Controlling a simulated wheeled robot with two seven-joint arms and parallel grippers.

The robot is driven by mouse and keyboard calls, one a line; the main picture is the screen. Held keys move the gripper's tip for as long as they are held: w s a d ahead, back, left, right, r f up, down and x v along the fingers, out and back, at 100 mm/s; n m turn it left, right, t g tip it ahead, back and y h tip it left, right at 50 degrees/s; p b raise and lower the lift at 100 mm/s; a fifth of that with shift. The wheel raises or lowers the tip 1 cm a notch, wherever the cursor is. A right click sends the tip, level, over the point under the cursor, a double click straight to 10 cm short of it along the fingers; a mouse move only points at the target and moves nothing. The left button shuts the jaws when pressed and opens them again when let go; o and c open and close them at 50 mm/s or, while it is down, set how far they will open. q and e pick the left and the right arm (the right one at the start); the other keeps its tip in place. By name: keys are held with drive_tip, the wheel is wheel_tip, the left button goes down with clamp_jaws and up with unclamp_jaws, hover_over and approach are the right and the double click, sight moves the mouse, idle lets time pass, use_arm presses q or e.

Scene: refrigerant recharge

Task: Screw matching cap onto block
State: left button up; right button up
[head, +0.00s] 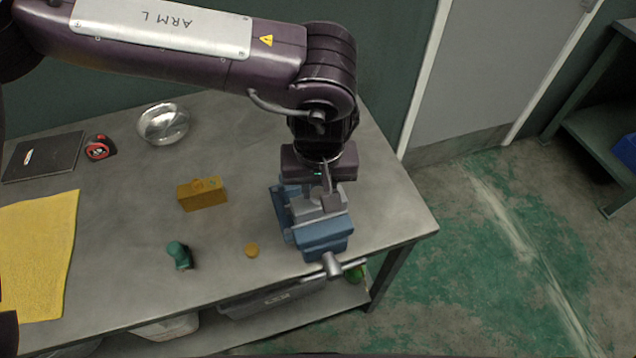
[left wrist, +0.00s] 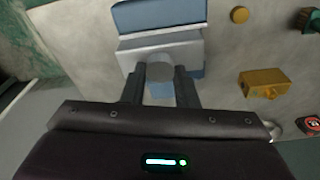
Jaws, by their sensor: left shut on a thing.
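My left gripper (head: 328,188) is over the blue vise (head: 325,238), pointing down at its grey jaws. In the left wrist view its two dark fingers (left wrist: 160,84) are closed about a grey round piece (left wrist: 160,66) at the vise jaws. I cannot tell whether that piece is a cap or whether it touches the vise. A brass-yellow block (head: 203,194) with round features on top stands on the table left of the vise; it also shows in the left wrist view (left wrist: 265,84). A small yellow round cap (head: 251,250) lies flat on the table between block and vise. My right gripper is not in view.
A green object (head: 180,255) stands left of the yellow cap. A metal bowl (head: 163,124), a red and black tape measure (head: 100,147), a dark flat pad (head: 43,157) and a yellow cloth (head: 38,255) lie farther left. The vise stands near the table's right end.

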use_arm(q)
drive_tip(key=shift+s+a+m, duration=0.1)
drive_tip(key=shift+s+m, duration=0.05)
drive_tip(key=shift+m, duration=0.35)
drive_tip(key=o, duration=0.9)
drive_tip(key=shift+c, duration=0.2)
drive_tip(key=shift+o, duration=0.2)
drive_tip(key=o, duration=0.4)
drive_tip(key=shift+r, duration=0.1)
